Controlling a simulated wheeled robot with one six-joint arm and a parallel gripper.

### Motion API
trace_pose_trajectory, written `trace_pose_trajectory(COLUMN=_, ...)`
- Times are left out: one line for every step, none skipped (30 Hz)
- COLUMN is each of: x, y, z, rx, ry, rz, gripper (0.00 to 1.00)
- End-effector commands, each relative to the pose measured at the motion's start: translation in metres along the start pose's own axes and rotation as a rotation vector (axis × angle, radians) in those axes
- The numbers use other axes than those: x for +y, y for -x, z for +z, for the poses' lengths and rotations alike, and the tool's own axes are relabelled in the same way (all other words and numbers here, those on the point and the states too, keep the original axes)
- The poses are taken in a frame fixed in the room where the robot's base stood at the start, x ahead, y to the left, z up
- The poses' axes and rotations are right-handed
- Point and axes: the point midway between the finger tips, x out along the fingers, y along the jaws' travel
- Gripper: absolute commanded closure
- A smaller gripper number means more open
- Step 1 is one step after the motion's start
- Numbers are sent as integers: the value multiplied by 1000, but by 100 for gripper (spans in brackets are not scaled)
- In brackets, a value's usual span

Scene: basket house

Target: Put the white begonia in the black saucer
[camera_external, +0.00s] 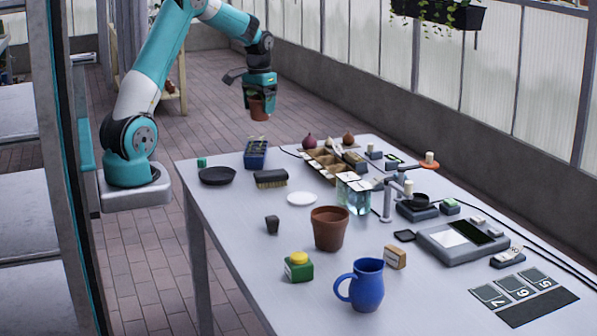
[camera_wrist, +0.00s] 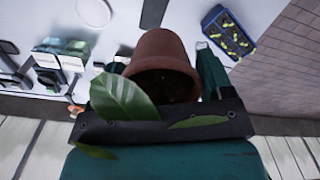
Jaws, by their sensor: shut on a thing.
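My gripper (camera_external: 261,96) is shut on a small terracotta pot (camera_external: 257,110) and holds it in the air above the far end of the table. In the wrist view the pot (camera_wrist: 161,55) sits between the fingers, and green leaves (camera_wrist: 124,99) show in front of it. No white bloom shows, so I cannot confirm that this is the white begonia. The black saucer (camera_external: 217,175) lies empty on the table near its left edge, below and left of the held pot. I do not see the black saucer in the wrist view.
A blue seedling tray (camera_external: 256,154) stands below the held pot. A dark brush (camera_external: 271,179), a white saucer (camera_external: 302,199) and a small green-topped item (camera_external: 202,162) are near the black saucer. A larger empty terracotta pot (camera_external: 330,230) and a blue jug (camera_external: 362,287) stand farther forward.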

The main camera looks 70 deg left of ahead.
Motion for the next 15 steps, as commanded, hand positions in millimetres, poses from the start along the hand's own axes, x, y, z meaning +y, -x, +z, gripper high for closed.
trace_pose_trajectory(x=-28, y=4, z=10, rx=0, ry=12, rz=0, gripper=59)
trace_pose_trajectory(x=-41, y=4, z=16, rx=0, ry=12, rz=0, gripper=59)
trace_pose_trajectory(x=-58, y=4, z=23, rx=0, ry=11, rz=0, gripper=59)
trace_pose_trajectory(x=-69, y=4, z=29, rx=-1, ry=10, rz=0, gripper=59)
trace_pose_trajectory(x=-80, y=4, z=35, rx=0, ry=9, rz=0, gripper=59)
trace_pose_trajectory(x=-92, y=4, z=42, rx=1, ry=7, rz=0, gripper=59)
trace_pose_trajectory(x=-99, y=4, z=46, rx=1, ry=7, rz=0, gripper=59)
trace_pose_trajectory(x=-106, y=4, z=51, rx=1, ry=6, rz=0, gripper=59)
trace_pose_trajectory(x=-113, y=4, z=56, rx=1, ry=3, rz=0, gripper=59)
trace_pose_trajectory(x=-118, y=4, z=59, rx=1, ry=4, rz=0, gripper=59)
trace_pose_trajectory(x=-121, y=3, z=61, rx=1, ry=1, rz=0, gripper=59)
trace_pose_trajectory(x=-125, y=2, z=64, rx=0, ry=1, rz=0, gripper=59)
trace_pose_trajectory(x=-127, y=0, z=66, rx=0, ry=0, rz=0, gripper=59)
trace_pose_trajectory(x=-128, y=-3, z=67, rx=-1, ry=-1, rz=0, gripper=59)
trace_pose_trajectory(x=-129, y=-8, z=67, rx=-2, ry=-2, rz=1, gripper=59)
